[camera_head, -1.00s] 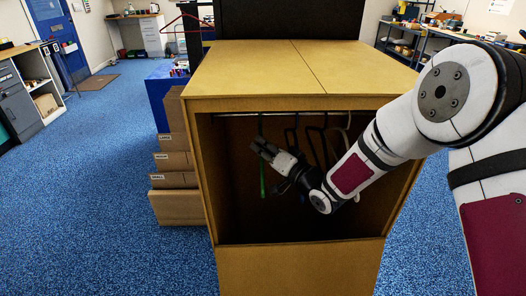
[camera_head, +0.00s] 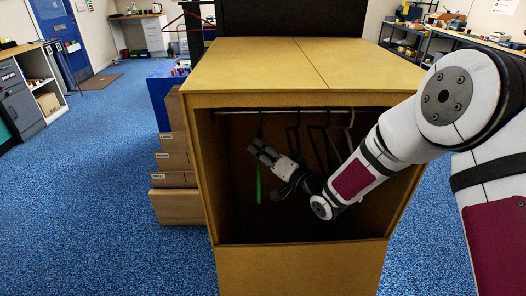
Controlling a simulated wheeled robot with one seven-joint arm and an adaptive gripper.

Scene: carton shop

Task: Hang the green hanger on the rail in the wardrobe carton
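The green hanger (camera_head: 259,187) is inside the wardrobe carton (camera_head: 202,170), seen edge-on as a thin upright strip. Its upper part reaches up close to the rail (camera_head: 285,112); whether its hook rests on the rail is too small to tell. My gripper (camera_head: 256,147) is inside the carton at the hanger's upper half, below the rail, its fingers pointing up and left. The fingers overlap the hanger in the picture and hide part of it. Whether they are closed on it is not clear.
Several dark hangers (camera_head: 294,143) and a pale hanger hook (camera_head: 350,120) hang to the right of the green one. My arm enters through the open front from the right. Small cartons (camera_head: 175,180) stand outside at the left. The lower front panel (camera_head: 300,270) closes the carton's bottom.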

